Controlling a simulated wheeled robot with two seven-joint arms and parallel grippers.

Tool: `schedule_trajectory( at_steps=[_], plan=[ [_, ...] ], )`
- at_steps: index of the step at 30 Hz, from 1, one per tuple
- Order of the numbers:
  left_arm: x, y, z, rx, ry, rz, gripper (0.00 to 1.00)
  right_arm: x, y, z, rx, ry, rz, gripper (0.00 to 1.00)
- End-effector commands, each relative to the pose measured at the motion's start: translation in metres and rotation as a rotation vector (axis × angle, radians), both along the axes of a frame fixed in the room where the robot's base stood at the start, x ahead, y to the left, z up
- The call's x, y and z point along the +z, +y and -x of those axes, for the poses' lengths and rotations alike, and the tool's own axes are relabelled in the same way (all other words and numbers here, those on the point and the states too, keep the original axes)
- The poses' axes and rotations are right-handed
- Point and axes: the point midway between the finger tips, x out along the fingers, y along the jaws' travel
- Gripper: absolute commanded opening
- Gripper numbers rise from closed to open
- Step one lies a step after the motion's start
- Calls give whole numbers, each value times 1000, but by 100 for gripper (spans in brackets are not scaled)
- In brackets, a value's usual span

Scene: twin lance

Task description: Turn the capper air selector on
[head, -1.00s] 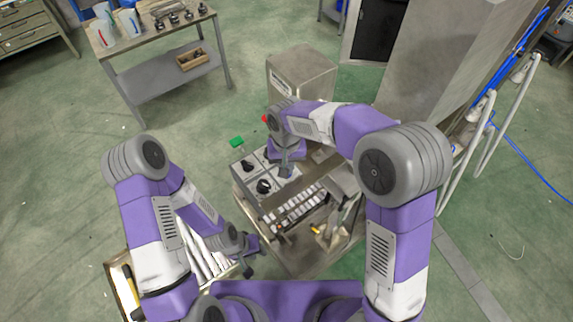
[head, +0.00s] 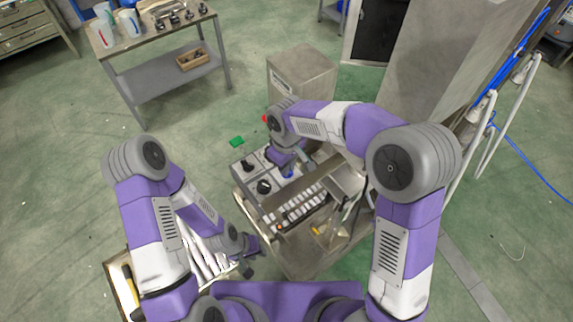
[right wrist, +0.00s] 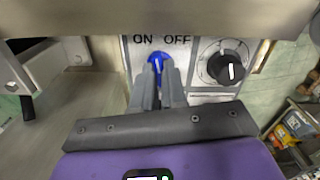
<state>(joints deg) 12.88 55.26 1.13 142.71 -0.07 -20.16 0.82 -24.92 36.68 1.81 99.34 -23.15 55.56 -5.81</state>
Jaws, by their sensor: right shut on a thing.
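In the right wrist view a blue selector knob (right wrist: 158,59) sits on a pale panel below the printed words ON and OFF. My right gripper (right wrist: 158,72) is shut on this knob, with its fingers along either side. The fingers partly cover the knob, and I cannot tell surely which word it points to. In the head view the right gripper (head: 284,164) is over the control box, with the blue knob (head: 288,173) just showing beside it. My left gripper (head: 250,258) is low beside the machine, away from the knob; its jaws are too small to judge.
A black knob (right wrist: 227,69) is right of the blue one. A metal edge (right wrist: 130,20) crosses close above the right gripper. A workbench (head: 150,45) stands at the back left.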

Motion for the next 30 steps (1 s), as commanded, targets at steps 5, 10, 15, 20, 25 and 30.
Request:
schedule_trajectory(
  at_steps=[5,10,15,20,25,30],
  plan=[
    [1,0,0,0,0,0,32,1,0,0,135,0,0,0],
    [2,0,0,0,0,0,32,1,-1,0,235,-1,2,0],
    [3,0,0,0,0,0,32,2,-1,0,299,-1,1,0],
    [3,0,0,0,0,0,32,1,-1,-1,330,-1,1,0],
    [3,0,0,0,0,0,32,2,-1,-1,340,-2,1,0],
    [3,0,0,0,0,0,32,2,-1,-1,341,-2,1,0]
  ],
)
